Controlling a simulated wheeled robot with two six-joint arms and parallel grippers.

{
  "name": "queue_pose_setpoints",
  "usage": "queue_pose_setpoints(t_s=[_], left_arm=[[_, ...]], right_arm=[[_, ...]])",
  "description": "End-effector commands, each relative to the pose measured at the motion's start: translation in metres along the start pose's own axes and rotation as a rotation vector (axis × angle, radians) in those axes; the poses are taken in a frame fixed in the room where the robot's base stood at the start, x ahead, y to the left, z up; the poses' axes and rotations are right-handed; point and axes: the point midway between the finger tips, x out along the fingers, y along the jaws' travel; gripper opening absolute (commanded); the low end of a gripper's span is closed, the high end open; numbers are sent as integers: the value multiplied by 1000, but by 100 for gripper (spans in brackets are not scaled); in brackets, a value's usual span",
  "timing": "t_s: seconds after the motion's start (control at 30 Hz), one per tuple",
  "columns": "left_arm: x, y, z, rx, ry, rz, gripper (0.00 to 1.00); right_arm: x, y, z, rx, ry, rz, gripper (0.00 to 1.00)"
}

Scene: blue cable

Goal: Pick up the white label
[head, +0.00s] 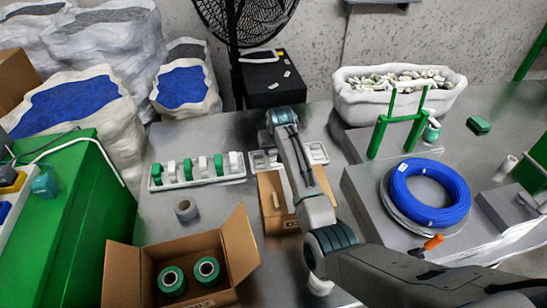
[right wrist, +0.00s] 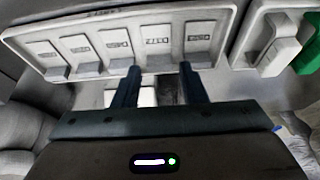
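A white tray (head: 318,152) stands mid-table in the head view, partly hidden by my right arm. In the right wrist view the same tray (right wrist: 222,28) holds several white labels (right wrist: 118,44) with dark print, one to a compartment. My right gripper (right wrist: 160,78) is open, with its two dark fingertips at the tray's lower edge in that view. No label is seen gripped. A pale piece (right wrist: 145,97) shows between and behind the fingers; I cannot tell what it is. In the head view the right fingers are hidden by the wrist. My left gripper is not in view.
An open cardboard box (head: 122,275) with two spools is in front. A blue cable coil (head: 465,195) lies on a raised platform at right.

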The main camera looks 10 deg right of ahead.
Motion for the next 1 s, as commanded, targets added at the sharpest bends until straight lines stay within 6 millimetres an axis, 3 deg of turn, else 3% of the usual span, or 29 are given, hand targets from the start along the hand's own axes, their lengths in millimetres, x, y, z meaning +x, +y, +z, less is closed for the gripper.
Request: queue_pose_setpoints(t_s=[0.4,0.73,0.87,1.0], left_arm=[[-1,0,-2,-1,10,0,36],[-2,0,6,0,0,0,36],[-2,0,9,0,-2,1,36],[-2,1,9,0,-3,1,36]], right_arm=[[44,2,-7,0,-1,2,38],[49,2,-7,0,0,1,38],[49,2,-7,0,0,1,13],[49,2,-7,0,0,1,12]])
